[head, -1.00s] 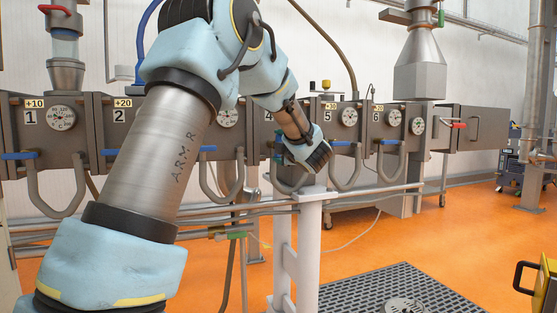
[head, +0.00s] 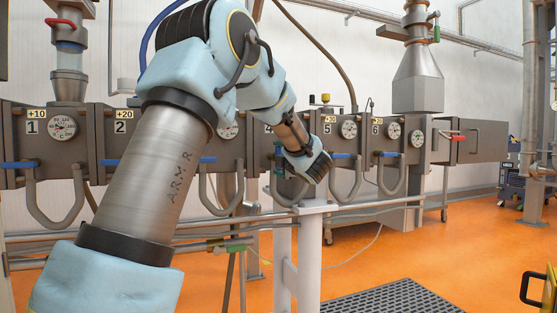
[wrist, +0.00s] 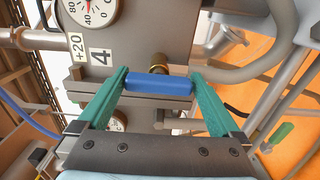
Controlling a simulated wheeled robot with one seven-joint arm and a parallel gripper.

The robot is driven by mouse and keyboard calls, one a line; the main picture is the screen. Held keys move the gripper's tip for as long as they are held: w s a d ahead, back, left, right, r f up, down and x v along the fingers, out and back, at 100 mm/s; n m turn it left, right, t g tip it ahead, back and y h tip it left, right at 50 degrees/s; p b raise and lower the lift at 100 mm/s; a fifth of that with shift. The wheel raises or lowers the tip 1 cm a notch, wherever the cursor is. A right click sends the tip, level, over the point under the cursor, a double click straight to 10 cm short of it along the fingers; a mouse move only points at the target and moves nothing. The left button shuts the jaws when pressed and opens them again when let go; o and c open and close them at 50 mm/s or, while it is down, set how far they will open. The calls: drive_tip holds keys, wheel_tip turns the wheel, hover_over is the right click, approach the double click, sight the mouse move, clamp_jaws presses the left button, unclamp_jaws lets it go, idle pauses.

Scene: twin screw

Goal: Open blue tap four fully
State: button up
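In the wrist view, blue tap four (wrist: 158,84) shows as a short blue handle on a brass stem under the plate marked 4. The handle lies crosswise in the picture. My gripper (wrist: 158,76) has its two green fingers spread wide, one at each end of the handle. The fingertips are very close to the handle's ends; I cannot tell whether they touch. In the head view, my gripper (head: 279,176) is at section 4 of the grey machine (head: 261,150), and my arm hides most of that tap.
Similar blue taps are at section 1 (head: 18,165), section 2 (head: 110,162) and section 5 (head: 343,156), with curved grey pipes below. A white post (head: 309,245) stands just under my gripper. Open orange floor (head: 440,250) lies to the right.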

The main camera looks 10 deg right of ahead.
drive_tip(key=s+d, duration=0.1)
drive_tip(key=s, duration=0.9)
drive_tip(key=shift+s+d, duration=0.2)
drive_tip(key=shift+s, duration=0.2)
drive_tip(key=shift+w, duration=0.1)
